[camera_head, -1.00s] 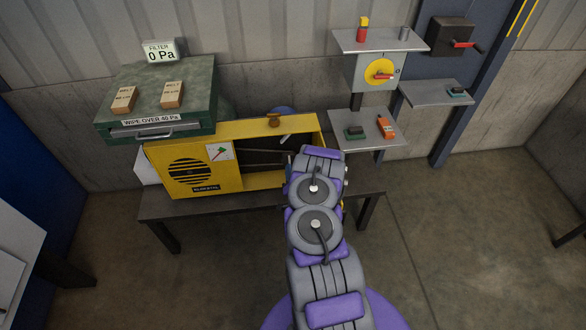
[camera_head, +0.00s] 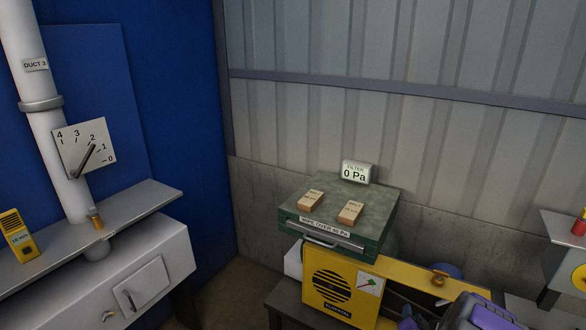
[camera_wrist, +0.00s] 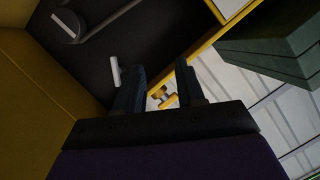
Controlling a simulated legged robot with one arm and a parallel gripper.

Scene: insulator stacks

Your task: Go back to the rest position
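My gripper (camera_wrist: 158,78) shows at the centre of the wrist view, its two dark fingers apart with nothing between them. It is beside the open yellow cabinet, whose yellow wall (camera_wrist: 40,75) fills the left of that view. A small white bar (camera_wrist: 115,72) shows against the dark interior just left of the left finger. In the head view the yellow cabinet (camera_head: 312,290) is at the bottom, right of centre. My purple and grey arm cuts into the bottom right corner there.
A green filter box (camera_head: 375,215) with two tan blocks stands on the cabinet, under a "0 Pa" display (camera_head: 355,173). At left are a white duct (camera_head: 45,120) with a dial (camera_head: 85,147), a grey shelf (camera_head: 140,205) and a yellow meter (camera_head: 18,238). A metal wall stands behind.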

